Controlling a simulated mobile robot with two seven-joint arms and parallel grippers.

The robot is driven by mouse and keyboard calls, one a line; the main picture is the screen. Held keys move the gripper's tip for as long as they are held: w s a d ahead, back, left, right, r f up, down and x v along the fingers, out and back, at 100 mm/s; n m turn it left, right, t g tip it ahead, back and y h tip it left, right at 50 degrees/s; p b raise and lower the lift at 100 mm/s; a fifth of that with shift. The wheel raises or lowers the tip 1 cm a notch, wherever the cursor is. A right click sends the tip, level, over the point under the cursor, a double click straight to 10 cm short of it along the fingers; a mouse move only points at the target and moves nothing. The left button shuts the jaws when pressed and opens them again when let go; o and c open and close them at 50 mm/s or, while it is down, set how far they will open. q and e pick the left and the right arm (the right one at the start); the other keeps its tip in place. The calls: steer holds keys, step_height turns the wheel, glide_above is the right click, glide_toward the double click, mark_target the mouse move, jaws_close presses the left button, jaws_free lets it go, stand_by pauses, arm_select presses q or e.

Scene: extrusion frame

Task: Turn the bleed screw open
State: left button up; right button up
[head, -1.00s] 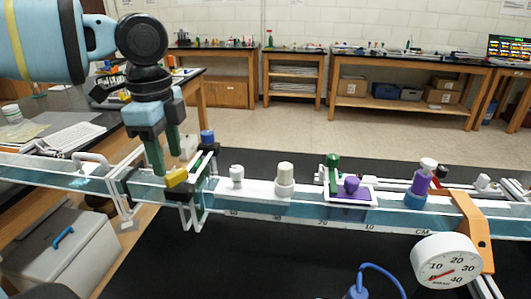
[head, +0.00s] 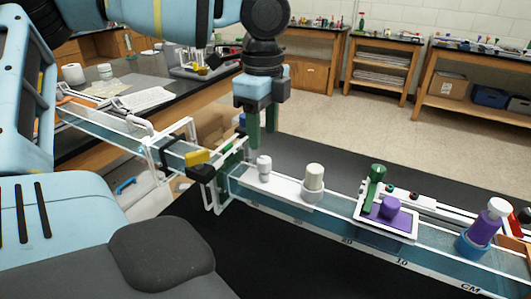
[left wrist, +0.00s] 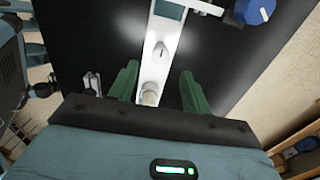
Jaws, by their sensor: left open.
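No part is labelled as the bleed screw. A small white knob (head: 264,168) stands upright at the left end of the white strip and is the likeliest match. A small pointed white knob (left wrist: 161,50) on the strip in the left wrist view looks like the same piece. My left gripper (head: 263,140) points down, open and empty, its green fingers just behind and above the knob. In the left wrist view the two fingers (left wrist: 160,88) are apart, with a rounded pale cap (left wrist: 149,96) showing between them. My right gripper is out of view.
A cream-capped fitting (head: 314,182) stands right of the knob. Farther right are a green post (head: 375,180), a purple knob (head: 389,208) and a purple bottle-like part (head: 486,226). A yellow block (head: 197,157) and black clamp (head: 202,174) lie left. Black tabletop in front is clear.

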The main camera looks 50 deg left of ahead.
mark_target(264, 159)
arm_select(q)
step_height(264, 159, down, 5)
steer(key=shift+w+f, duration=0.1)
steer(key=shift+f, duration=0.55)
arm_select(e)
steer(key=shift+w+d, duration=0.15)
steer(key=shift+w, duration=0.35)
arm_select(q)
steer(key=c, duration=1)
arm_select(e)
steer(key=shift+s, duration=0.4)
